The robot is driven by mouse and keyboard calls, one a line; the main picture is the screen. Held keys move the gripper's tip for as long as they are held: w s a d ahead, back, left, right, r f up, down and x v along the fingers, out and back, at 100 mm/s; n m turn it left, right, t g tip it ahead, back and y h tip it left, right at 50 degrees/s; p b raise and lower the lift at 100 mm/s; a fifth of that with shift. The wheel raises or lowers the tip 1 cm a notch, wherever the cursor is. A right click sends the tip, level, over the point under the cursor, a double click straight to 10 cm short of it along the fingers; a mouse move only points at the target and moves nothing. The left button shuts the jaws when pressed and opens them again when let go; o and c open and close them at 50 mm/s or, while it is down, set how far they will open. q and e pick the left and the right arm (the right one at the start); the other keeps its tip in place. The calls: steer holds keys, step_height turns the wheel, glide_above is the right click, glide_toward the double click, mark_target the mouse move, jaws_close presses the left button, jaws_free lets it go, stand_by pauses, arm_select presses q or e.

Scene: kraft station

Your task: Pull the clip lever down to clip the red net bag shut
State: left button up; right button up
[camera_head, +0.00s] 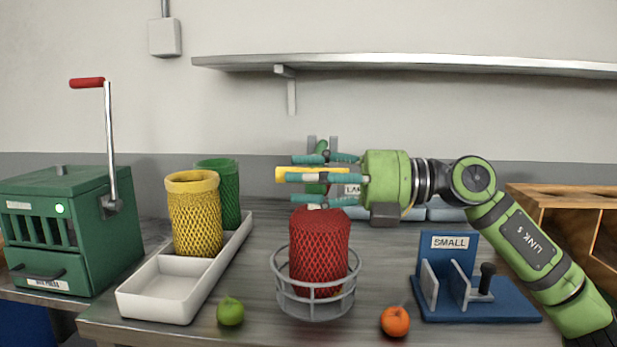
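The red net bag (319,255) stands upright and looks full in a grey wire ring holder (316,308) at the front middle. My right gripper (315,178) reaches in from the right just above the bag. Its teal fingers point left around a yellow bar (283,174), which looks like a lever handle. The fingers partly cover it, and I cannot tell whether they grip it. Two grey uprights (333,144) and a green part show behind the fingers. My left gripper is not in view.
A green box (70,225) with a raised red-handled crank (87,83) stands at left. A white tray (160,290) holds yellow (195,215) and green net rolls. A lime (230,311), an orange (394,321) and the blue SMALL stand (470,312) line the front. A shelf (400,62) hangs above.

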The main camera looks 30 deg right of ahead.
steer(key=shift+w+d+f, duration=0.1)
steer(key=shift+w+f, duration=0.05)
steer(key=shift+f, duration=0.1)
steer(key=shift+s+d+f, duration=0.1)
steer(key=shift+s+d, duration=0.15)
steer(key=shift+d, duration=0.25)
steer(key=v, duration=1.1)
steer(key=shift+s+a+r, duration=0.15)
steer(key=shift+s+r, duration=0.05)
steer(key=shift+r, duration=0.15)
